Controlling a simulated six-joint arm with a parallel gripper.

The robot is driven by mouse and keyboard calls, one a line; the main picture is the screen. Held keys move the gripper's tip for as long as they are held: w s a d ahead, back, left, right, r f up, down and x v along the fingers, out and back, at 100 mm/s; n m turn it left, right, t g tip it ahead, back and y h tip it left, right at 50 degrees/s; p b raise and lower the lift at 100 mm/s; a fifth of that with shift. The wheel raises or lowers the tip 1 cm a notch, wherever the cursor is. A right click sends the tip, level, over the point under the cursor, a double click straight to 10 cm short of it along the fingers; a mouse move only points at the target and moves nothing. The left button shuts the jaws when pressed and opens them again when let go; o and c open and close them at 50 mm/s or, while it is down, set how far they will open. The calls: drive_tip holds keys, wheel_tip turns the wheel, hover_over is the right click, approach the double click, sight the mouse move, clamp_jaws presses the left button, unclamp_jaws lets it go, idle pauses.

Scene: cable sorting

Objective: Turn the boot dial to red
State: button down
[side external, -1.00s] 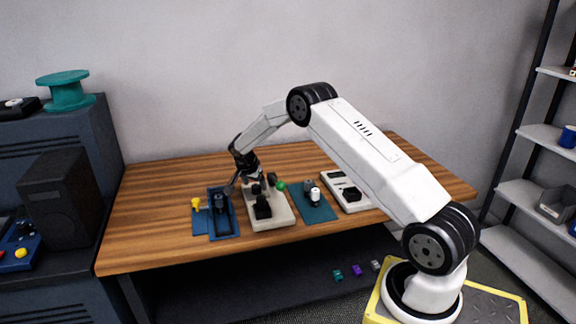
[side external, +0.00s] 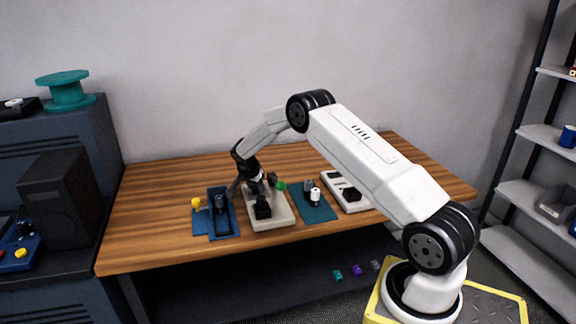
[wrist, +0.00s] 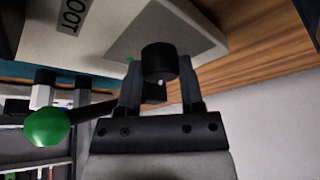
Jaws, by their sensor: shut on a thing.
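The boot dial's black knob (wrist: 160,62) stands between my gripper's fingertips (wrist: 160,75) in the wrist view. My gripper is shut on it. The knob sits on a pale panel (wrist: 105,25) marked BOOT, with a grey patch around the knob. In the side view my gripper (side external: 256,187) is at the far end of the beige panel (side external: 282,218) and hides the dial. I cannot see any red mark or where the dial points.
A green ball (wrist: 45,127) on a black lever sticks out beside my gripper. A blue panel (side external: 222,232) with a dark frame lies left of the beige one. A teal panel (side external: 318,212) and a white panel (side external: 352,205) lie right. The back of the wooden table (side external: 190,170) is clear.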

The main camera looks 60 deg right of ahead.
drive_tip(key=shift+s+n+t+y, duration=0.1)
drive_tip(key=shift+n+t+y, duration=0.45)
drive_tip(key=shift+n, duration=1.65)
drive_tip(key=shift+t+h, duration=0.25)
drive_tip(key=shift+c, duration=1.1)
unclamp_jaws()
drive_tip(key=shift+r, duration=0.15)
drive_tip(key=v, duration=0.7)
drive_tip(key=shift+r, duration=0.25)
drive_tip(key=shift+s, duration=0.1)
